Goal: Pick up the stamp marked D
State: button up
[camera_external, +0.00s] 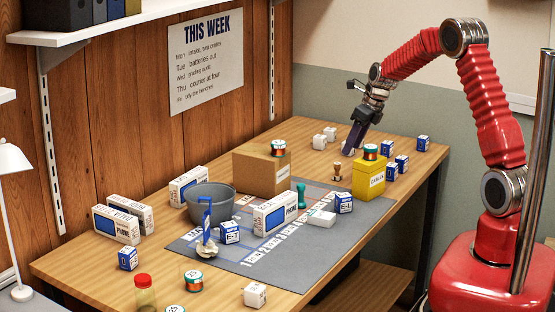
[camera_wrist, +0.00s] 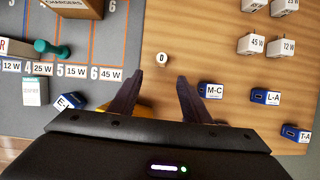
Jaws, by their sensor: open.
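A small wooden stamp (camera_external: 337,171) stands upright on the table left of the yellow box. In the wrist view a round white top (camera_wrist: 162,58) with one dark character, O or D, I cannot tell which, lies just beyond my fingertips, about midway between them. A teal stamp-like piece (camera_external: 301,196) stands on the grey mat; it also shows in the wrist view (camera_wrist: 50,48), where no letter is readable. My gripper (camera_external: 349,150) points down over the far part of the table. In the wrist view my gripper (camera_wrist: 160,79) is open and empty.
The yellow box (camera_external: 369,182) with a tin on top stands close by, partly hidden under my gripper in the wrist view. A cardboard box (camera_external: 262,174) stands to the left. Several small blue-and-white boxes (camera_external: 402,162) and white cubes (camera_external: 319,141) stand around. Bare wood surrounds the round top.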

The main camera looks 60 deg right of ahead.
send_over(337, 172)
jog(key=s, duration=0.3)
jog(key=shift+d+f, duration=0.15)
jog(key=shift+f, duration=1.3)
jog(key=shift+d+f, duration=0.1)
jog(key=shift+f, duration=1.35)
jog(key=shift+w, duration=0.1)
jog(key=shift+x, duration=2.55)
jog(key=shift+w, duration=0.1)
jog(key=shift+c, duration=0.5)
grip_shut()
